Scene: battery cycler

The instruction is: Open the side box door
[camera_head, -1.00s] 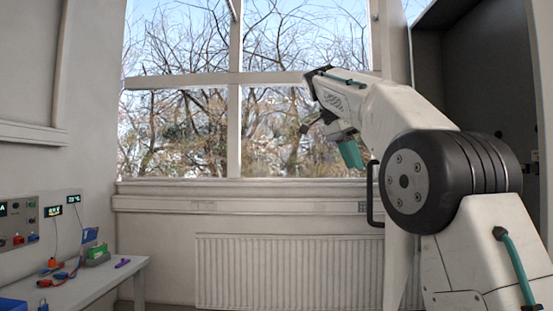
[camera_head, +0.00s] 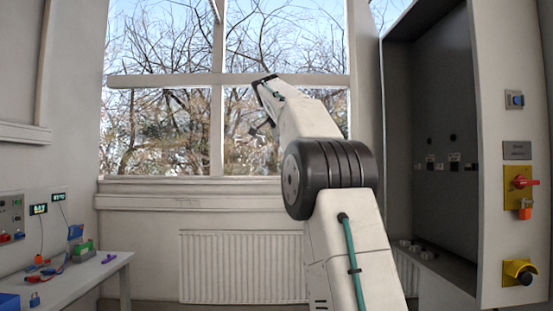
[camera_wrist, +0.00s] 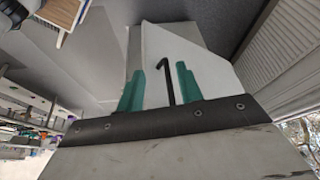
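The side box (camera_head: 430,100) stands open at the right in the head view, with its dark interior showing. Its door is a pale panel (camera_wrist: 205,55) in the wrist view, with a black bar handle (camera_wrist: 168,82). In the head view I cannot make out the door and handle; my arm covers that area. My gripper (camera_wrist: 160,68) has two teal fingers, spread apart, with the handle between them and closer to the right finger. A gap shows on the left side of the handle; I cannot tell whether the right finger touches it. The fingers are hidden in the head view.
The box front carries a red switch (camera_head: 523,182) and a yellow-based knob (camera_head: 519,272). A bench (camera_head: 85,278) with cables and small devices stands at the left. A radiator (camera_head: 240,265) lies under the window. Floor between bench and box looks clear.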

